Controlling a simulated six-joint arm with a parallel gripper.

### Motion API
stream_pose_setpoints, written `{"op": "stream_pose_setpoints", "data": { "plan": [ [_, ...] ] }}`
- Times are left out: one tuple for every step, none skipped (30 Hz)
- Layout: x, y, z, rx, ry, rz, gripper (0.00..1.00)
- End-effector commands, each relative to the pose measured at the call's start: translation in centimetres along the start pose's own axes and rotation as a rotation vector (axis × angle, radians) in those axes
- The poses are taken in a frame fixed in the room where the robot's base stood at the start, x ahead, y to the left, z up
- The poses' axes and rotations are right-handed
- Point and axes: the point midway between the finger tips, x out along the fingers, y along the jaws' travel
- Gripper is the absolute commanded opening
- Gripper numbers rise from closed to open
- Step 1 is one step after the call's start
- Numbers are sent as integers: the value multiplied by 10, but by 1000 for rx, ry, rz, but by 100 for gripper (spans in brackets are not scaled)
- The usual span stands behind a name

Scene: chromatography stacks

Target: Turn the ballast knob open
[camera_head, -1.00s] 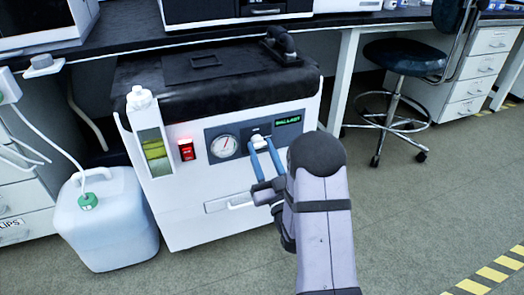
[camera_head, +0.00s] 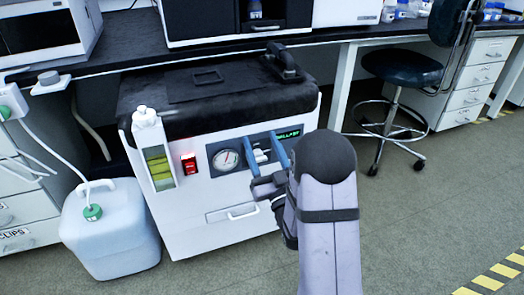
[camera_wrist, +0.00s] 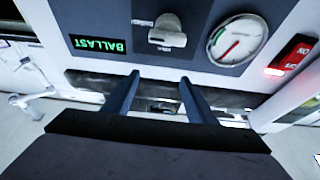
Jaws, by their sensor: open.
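The ballast knob (camera_wrist: 167,33) is a pale grey turn handle on the dark panel of the white pump unit (camera_head: 200,220). In the wrist view its bar lies roughly crosswise, with small labels beside it too blurred to read. In the head view the knob (camera_head: 261,156) shows between my blue fingers. My gripper (camera_head: 261,138) is open and empty in front of the panel. In the wrist view my gripper (camera_wrist: 160,78) has its fingertips below the knob in the picture, apart from it. A green display (camera_wrist: 97,44) reads BALLAST, upside down there.
A round gauge (camera_head: 226,160) and a lit red switch (camera_head: 189,163) sit left of the knob. A drawer-like handle (camera_head: 231,214) is below. A plastic jug (camera_head: 110,235) stands at left, a stool (camera_head: 402,68) at right. Open floor lies right of the unit.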

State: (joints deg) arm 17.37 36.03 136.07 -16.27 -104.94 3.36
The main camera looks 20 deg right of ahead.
Motion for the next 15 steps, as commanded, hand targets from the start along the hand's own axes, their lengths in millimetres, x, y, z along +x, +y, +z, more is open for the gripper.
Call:
{"op": "stream_pose_setpoints", "data": {
  "plan": [
    [4,0,-10,0,2,0,52],
    [5,0,-14,0,2,0,52],
    [7,0,-17,0,1,0,52],
    [8,0,-19,1,0,0,52],
    [8,0,-21,1,0,0,52],
    [9,0,-23,1,0,0,52],
    [10,0,-24,1,1,0,52],
    [10,0,-25,1,1,0,52],
    [11,0,-26,1,0,0,52],
    [11,0,-26,1,0,0,52],
    [11,0,-26,1,0,0,52],
    [11,0,-26,1,-1,0,52],
    [11,0,-26,1,-1,0,52],
    [11,0,-26,1,-1,0,52],
    [11,0,-26,1,-1,0,52]
  ]
}}
